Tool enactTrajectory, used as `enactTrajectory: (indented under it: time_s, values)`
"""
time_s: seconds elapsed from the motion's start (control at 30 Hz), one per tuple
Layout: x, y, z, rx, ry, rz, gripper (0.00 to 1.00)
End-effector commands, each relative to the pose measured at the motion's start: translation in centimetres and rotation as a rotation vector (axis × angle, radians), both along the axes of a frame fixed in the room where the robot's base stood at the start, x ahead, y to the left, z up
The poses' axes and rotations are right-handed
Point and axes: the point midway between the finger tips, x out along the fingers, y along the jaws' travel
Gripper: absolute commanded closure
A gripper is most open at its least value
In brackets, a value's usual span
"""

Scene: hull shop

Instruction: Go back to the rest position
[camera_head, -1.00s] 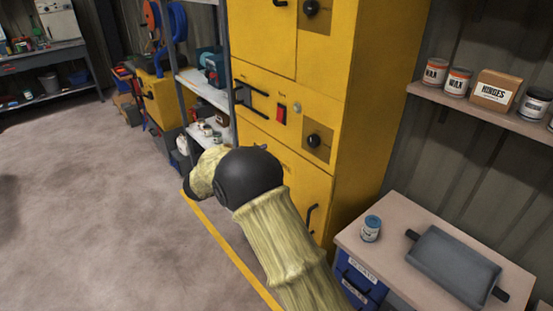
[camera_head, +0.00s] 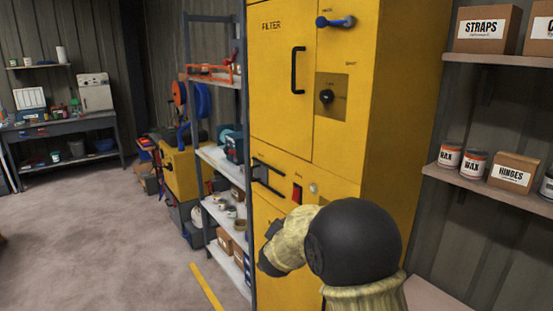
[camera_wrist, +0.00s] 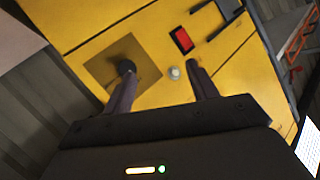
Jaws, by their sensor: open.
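My gripper (camera_wrist: 161,82) is open in the wrist view, its two dark fingers apart with nothing held between them. It faces the yellow cabinet (camera_wrist: 85,18). The cabinet's red switch (camera_wrist: 182,40) and a pale round button (camera_wrist: 174,73) show beyond and between the fingers. A black knob on a brown panel lies behind the left finger; I cannot tell the exact gap. In the head view my bent arm is in front of the cabinet (camera_head: 283,125), and the dark wrist end (camera_head: 270,252) is left of the elbow. The fingertips are not clear there.
A grey shelf rack (camera_head: 215,155) with jars and boxes stands just left of the cabinet. A wall shelf (camera_head: 490,187) with cans and a HINGES box (camera_head: 512,173) is at the right. Open floor (camera_head: 100,235) lies at the left. A workbench (camera_head: 70,125) stands far back.

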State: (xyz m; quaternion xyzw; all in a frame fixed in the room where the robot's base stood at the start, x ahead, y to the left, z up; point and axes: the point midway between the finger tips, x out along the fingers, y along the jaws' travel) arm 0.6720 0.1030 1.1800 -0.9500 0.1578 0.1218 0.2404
Motion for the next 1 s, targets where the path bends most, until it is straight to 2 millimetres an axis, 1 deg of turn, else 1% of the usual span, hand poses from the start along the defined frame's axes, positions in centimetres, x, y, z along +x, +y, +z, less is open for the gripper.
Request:
enactTrajectory:
  time_s: [0.03, 0.07, 0.17, 0.27, 0.3, 0.37, 0.4, 0.47, 0.5, 0.57, 0.6, 0.7, 0.8, 0.87, 1.0]
  values:
    - [-1.2, -0.7, -0.2, -0.007, 0.052, 0.058, 0.42]
    - [-1.9, -1.0, -0.5, -0.012, 0.086, 0.095, 0.42]
    - [-5.1, -1.8, -1.9, -0.035, 0.213, 0.214, 0.42]
    - [-9.2, -2.9, -3.5, -0.059, 0.355, 0.317, 0.42]
    - [-11.1, -3.5, -4.3, -0.072, 0.418, 0.356, 0.42]
    - [-14.2, -4.4, -5.4, -0.090, 0.515, 0.408, 0.42]
    - [-16.4, -5.0, -6.1, -0.101, 0.582, 0.439, 0.42]
    - [-19.8, -6.1, -7.2, -0.120, 0.683, 0.481, 0.42]
    - [-22.1, -6.8, -7.8, -0.133, 0.750, 0.504, 0.42]
    - [-25.3, -7.9, -8.6, -0.149, 0.843, 0.531, 0.42]
    - [-27.3, -8.5, -9.1, -0.160, 0.899, 0.545, 0.42]
    - [-30.8, -9.7, -9.8, -0.181, 1.002, 0.569, 0.42]
    - [-32.4, -10.3, -10.0, -0.191, 1.049, 0.578, 0.42]
    - [-32.6, -10.4, -10.1, -0.193, 1.058, 0.580, 0.42]
    - [-32.6, -10.4, -10.1, -0.193, 1.056, 0.582, 0.42]
